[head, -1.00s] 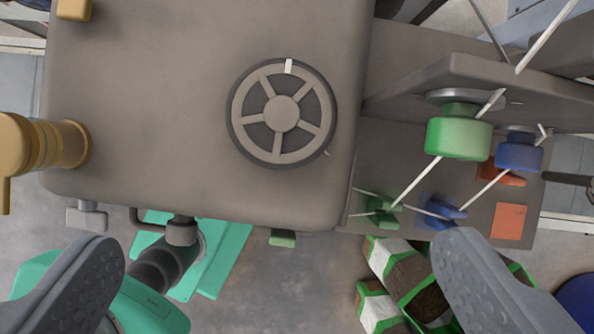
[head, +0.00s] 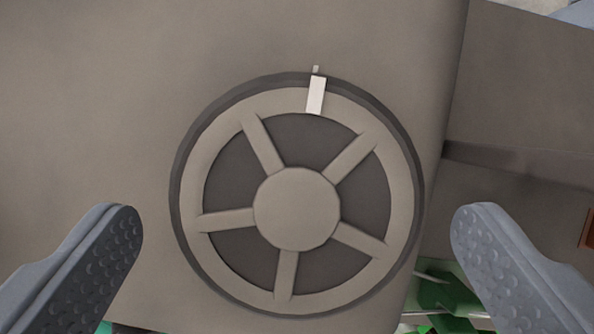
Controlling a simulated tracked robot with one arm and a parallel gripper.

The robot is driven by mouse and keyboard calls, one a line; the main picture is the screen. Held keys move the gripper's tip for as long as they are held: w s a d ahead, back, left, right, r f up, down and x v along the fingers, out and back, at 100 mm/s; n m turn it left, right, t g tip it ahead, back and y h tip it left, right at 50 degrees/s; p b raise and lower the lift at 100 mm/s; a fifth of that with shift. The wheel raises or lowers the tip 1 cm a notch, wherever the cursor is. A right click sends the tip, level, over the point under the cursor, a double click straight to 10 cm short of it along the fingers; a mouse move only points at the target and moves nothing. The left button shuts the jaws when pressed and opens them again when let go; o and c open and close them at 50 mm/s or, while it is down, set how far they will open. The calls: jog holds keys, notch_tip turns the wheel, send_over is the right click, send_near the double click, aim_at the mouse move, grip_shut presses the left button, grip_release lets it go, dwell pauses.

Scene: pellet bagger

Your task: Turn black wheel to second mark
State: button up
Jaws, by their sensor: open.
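The wheel (head: 297,208) fills the middle of the head view. It has a grey-brown face, five spokes, a round hub and a dark outer rim. A white block (head: 316,95) sits on its rim at the top. A small pale tick (head: 316,69) on the panel lies just outside the rim, in line with the white block. I cannot make out another tick around the rim now. My gripper (head: 297,217) is open, with one finger left and one right of the wheel. Both fingers look apart from it.
The wheel is on a broad grey-brown panel (head: 90,90), bare to the left and above. The panel's edge runs down the right side. Beyond it are a grey ledge (head: 520,165) and a green part (head: 445,295) at lower right, partly behind the right finger.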

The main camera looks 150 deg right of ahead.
jog(key=shift+w+a+f, duration=0.1)
jog(key=shift+w+f, duration=0.05)
jog(key=shift+f, duration=0.35)
jog(key=c, duration=1)
jog(key=shift+a, duration=0.15)
